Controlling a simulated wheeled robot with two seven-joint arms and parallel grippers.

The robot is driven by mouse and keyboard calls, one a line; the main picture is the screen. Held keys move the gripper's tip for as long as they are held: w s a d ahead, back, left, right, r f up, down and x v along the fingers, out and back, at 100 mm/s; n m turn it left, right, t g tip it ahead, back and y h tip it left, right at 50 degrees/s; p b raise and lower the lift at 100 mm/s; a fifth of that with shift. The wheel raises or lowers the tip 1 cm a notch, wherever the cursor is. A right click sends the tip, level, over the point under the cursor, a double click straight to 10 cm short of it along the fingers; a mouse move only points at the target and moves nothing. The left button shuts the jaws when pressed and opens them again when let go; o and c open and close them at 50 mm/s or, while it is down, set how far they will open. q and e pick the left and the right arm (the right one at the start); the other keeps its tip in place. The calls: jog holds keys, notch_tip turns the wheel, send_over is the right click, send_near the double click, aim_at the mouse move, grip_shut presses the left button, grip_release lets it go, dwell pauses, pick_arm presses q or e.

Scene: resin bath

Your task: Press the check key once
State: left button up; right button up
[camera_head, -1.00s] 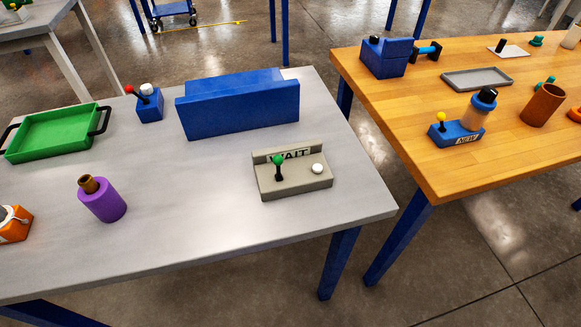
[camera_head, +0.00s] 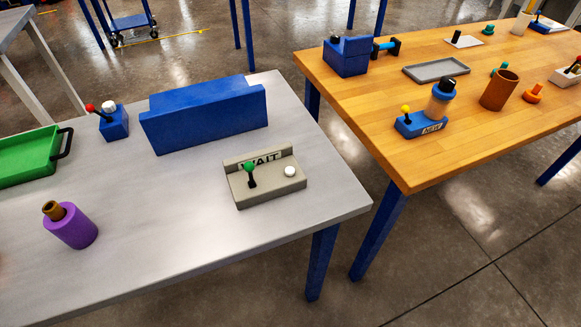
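No key in view is marked "check". A beige panel (camera_head: 264,184) labelled WAIT sits on the grey table, with a green-knobbed lever (camera_head: 250,174) and a round white button (camera_head: 290,171). A small blue box (camera_head: 114,125) farther back carries a red-knobbed lever (camera_head: 95,110) and a white knob (camera_head: 109,106). Neither of my grippers is in view.
The grey table (camera_head: 190,230) also holds a blue block (camera_head: 205,120), a purple bottle (camera_head: 74,230) and a green tray (camera_head: 25,158). The wooden table (camera_head: 385,155) holds a brown cup (camera_head: 499,91), a grey tray (camera_head: 437,68) and a blue box (camera_head: 346,58). A floor gap separates the tables.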

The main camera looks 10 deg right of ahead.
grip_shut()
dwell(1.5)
